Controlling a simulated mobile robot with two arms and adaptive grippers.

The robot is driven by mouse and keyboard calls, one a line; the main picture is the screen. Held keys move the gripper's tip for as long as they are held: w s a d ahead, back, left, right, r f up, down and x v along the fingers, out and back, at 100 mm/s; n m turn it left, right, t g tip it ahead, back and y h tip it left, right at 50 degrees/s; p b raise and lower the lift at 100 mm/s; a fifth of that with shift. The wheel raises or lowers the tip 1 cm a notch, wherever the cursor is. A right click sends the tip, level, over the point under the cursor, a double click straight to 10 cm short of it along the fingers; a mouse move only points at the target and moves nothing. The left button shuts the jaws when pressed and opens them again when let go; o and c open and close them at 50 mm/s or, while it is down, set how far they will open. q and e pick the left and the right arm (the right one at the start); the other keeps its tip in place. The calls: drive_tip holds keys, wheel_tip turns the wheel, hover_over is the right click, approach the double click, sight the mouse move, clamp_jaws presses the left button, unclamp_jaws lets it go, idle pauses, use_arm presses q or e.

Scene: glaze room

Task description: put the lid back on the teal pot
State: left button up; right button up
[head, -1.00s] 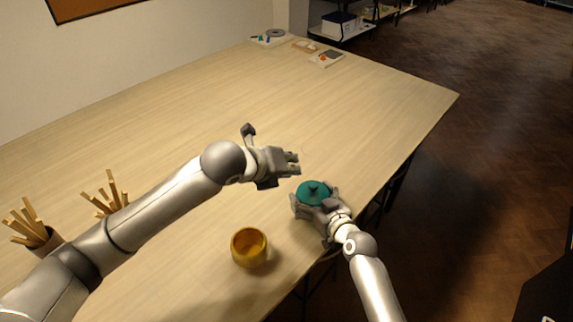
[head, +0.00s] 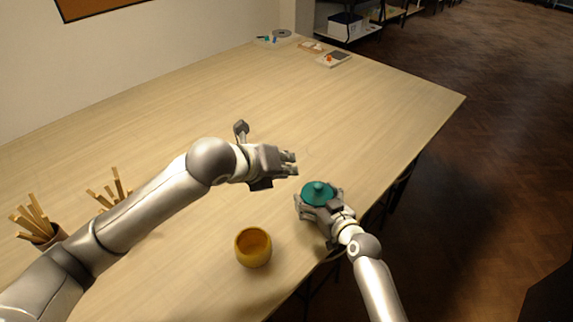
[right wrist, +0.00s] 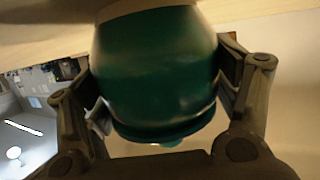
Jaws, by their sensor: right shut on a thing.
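The teal pot (right wrist: 155,65) is between the fingers of my right gripper (head: 319,198), which is shut on its sides near the table's right edge. In the right wrist view the pot appears upside down. The teal lid (head: 318,189), with its small knob, is on top of the pot. The lid's rim (right wrist: 165,130) shows against the pot's mouth in the wrist view; I cannot tell whether it is fully seated. My left gripper (head: 291,163) is empty, above the table just up and left of the pot, its fingers slightly apart.
A yellow cup (head: 253,248) stands left of and nearer than the pot. Containers of wooden sticks (head: 37,222) are at the left, partly behind my left arm. Small items (head: 333,58) lie at the table's far end. The middle of the table (head: 200,110) is clear.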

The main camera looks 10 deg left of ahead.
drive_tip(key=o, duration=1.4)
drive_tip(key=shift+c, duration=0.2)
drive_tip(key=shift+s+d, duration=0.1)
drive_tip(key=v, duration=1.1)
drive_tip(key=shift+s+d+r, duration=0.2)
drive_tip(key=shift+s, duration=0.1)
use_arm(q)
drive_tip(key=shift+w+f, duration=0.1)
drive_tip(key=shift+f, duration=0.05)
use_arm(e)
drive_tip(key=shift+f, duration=0.15)
use_arm(q)
drive_tip(key=shift+b+x, duration=2.8)
drive_tip(key=shift+x, duration=0.1)
use_arm(e)
drive_tip(key=shift+f, duration=2.7)
drive_tip(key=shift+r, duration=0.1)
drive_tip(key=shift+r+p, duration=0.55)
drive_tip(key=shift+p, duration=0.05)
use_arm(q)
drive_tip(key=v, duration=0.6)
